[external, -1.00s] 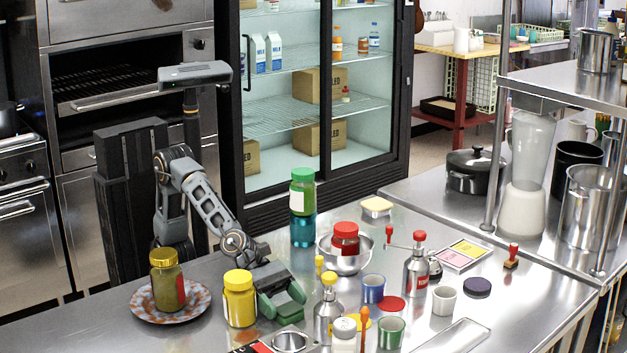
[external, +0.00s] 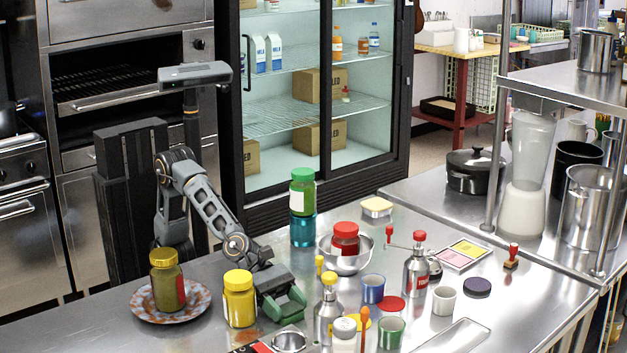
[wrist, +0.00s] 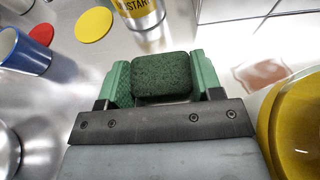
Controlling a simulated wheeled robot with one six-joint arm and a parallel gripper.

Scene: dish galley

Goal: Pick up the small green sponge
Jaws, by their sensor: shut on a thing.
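The small green sponge (wrist: 162,76) is dark green with rounded corners. In the wrist view it sits between the two green fingers of my gripper (wrist: 160,82), with a finger against each side. My gripper is shut on it. In the external view my gripper (external: 283,309) is low over the steel counter, just right of the yellow-lidded jar. The sponge cannot be made out there, hidden by the fingers. I cannot tell whether it still touches the counter.
The yellow-lidded jar (external: 239,300) stands close on the left. A metal bottle with a yellow cap (external: 327,312) stands close on the right, with a steel bowl (external: 289,342) in front. A blue cup (external: 372,289) and a red-lidded jar in a bowl (external: 344,264) are farther right.

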